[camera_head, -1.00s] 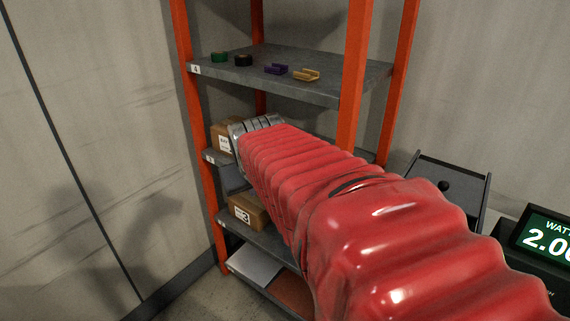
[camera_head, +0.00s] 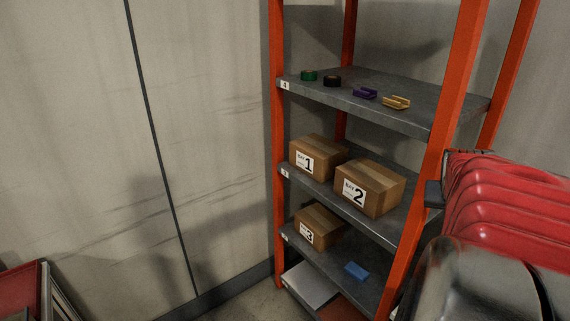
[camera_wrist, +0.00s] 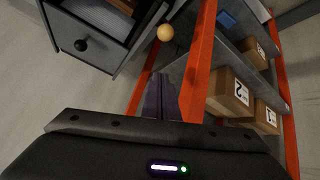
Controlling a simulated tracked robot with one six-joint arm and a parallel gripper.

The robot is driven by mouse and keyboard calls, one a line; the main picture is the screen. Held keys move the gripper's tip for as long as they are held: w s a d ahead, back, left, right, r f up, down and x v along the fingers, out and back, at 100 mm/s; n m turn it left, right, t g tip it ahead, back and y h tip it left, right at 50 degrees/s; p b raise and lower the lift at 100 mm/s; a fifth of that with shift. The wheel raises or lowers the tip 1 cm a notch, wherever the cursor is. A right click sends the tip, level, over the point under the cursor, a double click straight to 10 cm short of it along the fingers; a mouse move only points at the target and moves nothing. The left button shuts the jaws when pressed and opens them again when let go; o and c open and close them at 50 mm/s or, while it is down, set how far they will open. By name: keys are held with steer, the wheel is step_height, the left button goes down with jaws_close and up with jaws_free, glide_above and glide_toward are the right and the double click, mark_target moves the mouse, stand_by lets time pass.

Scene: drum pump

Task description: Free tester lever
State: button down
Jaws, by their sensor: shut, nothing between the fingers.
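My gripper (camera_wrist: 161,98) is shut and empty, its dark fingers pointing up the wrist view beside the orange shelf post. A pale yellow ball knob (camera_wrist: 165,33) shows beyond the fingertips, apart from them. It sits by the edge of a grey box (camera_wrist: 93,40) with a black knob (camera_wrist: 81,45) on its face. I cannot tell whether either knob belongs to the tester lever. In the head view my red-sleeved arm fills the right side, and the tester is not in view there.
An orange-post shelf rack (camera_head: 278,150) stands in the middle. It holds cartons marked 1 (camera_head: 318,155), 2 (camera_head: 370,188) and 3 (camera_head: 318,226), a blue block (camera_head: 357,270), and small coloured parts on the upper shelf. An orange post (camera_wrist: 200,60) runs close to my fingers.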

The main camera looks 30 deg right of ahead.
steer(key=shift+w+d+f, duration=0.1)
steer(key=shift+d+f, duration=0.4)
steer(key=shift+f, duration=1)
steer(key=shift+s+d+f, duration=0.1)
steer(key=shift+d+f, duration=0.45)
steer(key=shift+f, duration=0.9)
steer(key=shift+w+d+f, duration=0.1)
steer(key=shift+d+f, duration=0.4)
steer(key=shift+f, duration=1)
